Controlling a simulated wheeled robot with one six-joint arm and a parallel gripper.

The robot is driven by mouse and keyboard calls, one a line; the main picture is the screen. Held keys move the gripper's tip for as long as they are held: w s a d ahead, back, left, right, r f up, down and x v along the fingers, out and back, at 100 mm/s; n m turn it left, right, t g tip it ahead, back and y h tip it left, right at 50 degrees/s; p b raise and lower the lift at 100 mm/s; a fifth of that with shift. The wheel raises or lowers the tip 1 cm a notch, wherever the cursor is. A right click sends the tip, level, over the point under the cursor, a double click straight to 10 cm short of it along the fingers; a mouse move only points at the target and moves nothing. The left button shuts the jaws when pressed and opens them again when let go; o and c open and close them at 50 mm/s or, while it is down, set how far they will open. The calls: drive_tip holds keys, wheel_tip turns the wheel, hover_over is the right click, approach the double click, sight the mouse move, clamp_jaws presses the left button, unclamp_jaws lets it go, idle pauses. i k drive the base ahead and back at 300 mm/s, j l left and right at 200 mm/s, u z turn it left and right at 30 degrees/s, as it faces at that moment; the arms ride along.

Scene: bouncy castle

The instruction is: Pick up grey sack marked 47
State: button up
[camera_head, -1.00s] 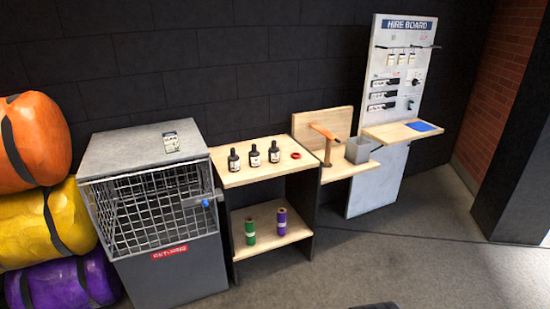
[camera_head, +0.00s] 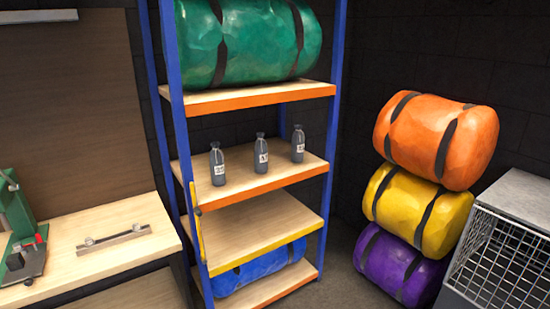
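Three small grey sacks with tied necks and white labels stand upright on the middle shelf of a blue-and-orange rack (camera_head: 185,110). They are the left sack (camera_head: 217,168), the middle sack (camera_head: 261,157) and the right sack (camera_head: 298,147), set in a slanting row with gaps between them. The label markings are too small to read, so I cannot tell which one is marked 47. My gripper is not in view.
A green roll (camera_head: 245,42) lies above the sacks, a blue roll (camera_head: 262,270) below. A yellow upright bar (camera_head: 196,225) stands at the rack's front left. A workbench (camera_head: 110,225) is left; stacked rolls (camera_head: 435,140) and a wire cage (camera_head: 505,250) are right.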

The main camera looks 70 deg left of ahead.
sight(260, 146)
drive_tip(key=u, duration=2.55)
